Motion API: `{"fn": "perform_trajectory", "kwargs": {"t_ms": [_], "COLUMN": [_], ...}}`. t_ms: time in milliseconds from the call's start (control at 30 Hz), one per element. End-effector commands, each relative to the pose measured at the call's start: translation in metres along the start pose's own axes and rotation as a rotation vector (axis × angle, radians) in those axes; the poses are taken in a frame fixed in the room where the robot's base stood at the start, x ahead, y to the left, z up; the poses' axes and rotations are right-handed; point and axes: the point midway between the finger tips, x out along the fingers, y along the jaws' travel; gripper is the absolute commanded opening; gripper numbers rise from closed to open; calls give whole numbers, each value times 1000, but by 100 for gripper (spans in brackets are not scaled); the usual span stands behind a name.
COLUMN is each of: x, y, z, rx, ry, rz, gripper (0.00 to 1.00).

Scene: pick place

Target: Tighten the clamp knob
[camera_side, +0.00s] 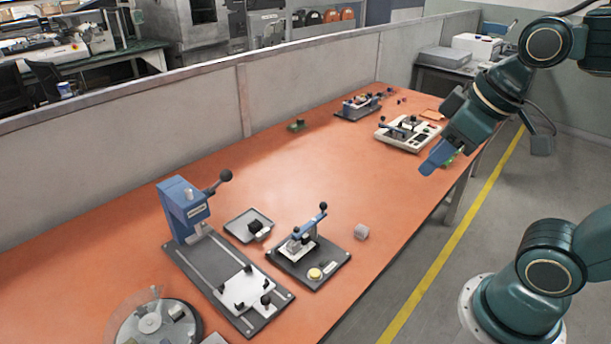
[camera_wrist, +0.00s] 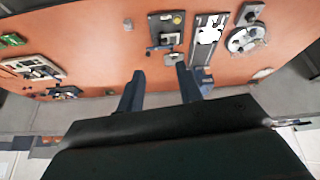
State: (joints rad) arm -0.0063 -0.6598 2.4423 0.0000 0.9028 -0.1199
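My gripper (camera_side: 438,158) hangs above the right edge of the orange table, well away from the near fixtures. In the wrist view its two blue fingers (camera_wrist: 160,82) are apart with nothing between them. A clamp fixture (camera_side: 308,262) with a blue-handled lever and yellow button stands near the table's middle front; it also shows in the wrist view (camera_wrist: 166,30). Left of it is a blue press (camera_side: 185,208) with a black ball knob (camera_side: 226,175) on its lever. Small black knobs (camera_side: 265,299) stand on its white plate. Which knob is the clamp knob, I cannot tell.
A grey block (camera_side: 361,232), a small tray (camera_side: 248,225) and a round disc fixture (camera_side: 155,325) lie nearby. A white fixture (camera_side: 407,133) and another fixture (camera_side: 358,107) stand at the far end. The table's middle is clear. A grey partition (camera_side: 190,110) runs along the back.

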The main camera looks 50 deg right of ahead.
Motion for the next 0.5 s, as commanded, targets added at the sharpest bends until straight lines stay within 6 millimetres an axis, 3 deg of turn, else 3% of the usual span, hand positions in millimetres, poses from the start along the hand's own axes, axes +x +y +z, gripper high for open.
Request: {"fn": "perform_trajectory", "kwargs": {"t_ms": [500], "x": [42], "y": [2], "z": [-81], "rx": [-512], "ry": [-142], "rz": [-64], "gripper": [36]}}
